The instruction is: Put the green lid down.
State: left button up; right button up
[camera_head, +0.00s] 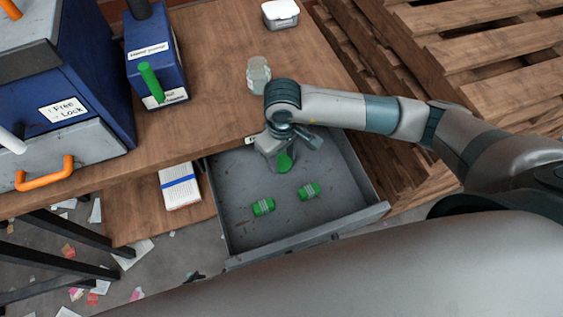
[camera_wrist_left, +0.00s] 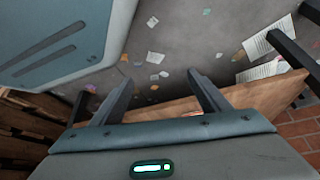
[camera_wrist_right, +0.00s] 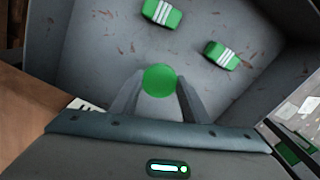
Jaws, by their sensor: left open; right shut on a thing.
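The green lid (camera_head: 285,161) is a small round disc held over the open grey drawer (camera_head: 235,176). My right gripper (camera_head: 279,152) is shut on it; the right wrist view shows the lid (camera_wrist_right: 160,79) between the two fingertips (camera_wrist_right: 158,95). A pale shape sits just below the lid between the fingers, and I cannot tell what it is. The lid's height above the drawer floor is hard to judge. My left gripper (camera_wrist_left: 158,92) is open and empty in the left wrist view, above the littered floor. I cannot make it out in the head view.
A clear jar (camera_head: 258,77) and a white-lidded box (camera_head: 280,14) stand on the wooden table (camera_head: 215,50). Blue machines (camera_head: 155,65) stand at left. Wooden pallets (camera_head: 490,45) are at right.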

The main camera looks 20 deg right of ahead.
aim_at(281, 162)
jog(key=shift+w+f, duration=0.1)
jog(key=shift+f, duration=0.1)
jog(key=shift+f, duration=0.3)
jog(key=shift+f+p, duration=0.5)
jog(key=shift+f, duration=1.1)
pick_arm(q)
jog(key=shift+w+d+r+t, duration=0.4)
jog(key=shift+d+r+t, duration=0.05)
jog(key=shift+d+t, duration=0.05)
jog(key=shift+f, duration=0.1)
jog(key=shift+s+a+f+b, duration=0.15)
jog(key=shift+f+b, duration=0.1)
jog(key=shift+b, duration=0.05)
pick_arm(e)
jog(key=shift+f, duration=0.2)
pick_arm(q)
jog(key=shift+a+g, duration=0.15)
jog(key=shift+g, duration=0.15)
pick_arm(e)
jog(key=shift+f, duration=0.1)
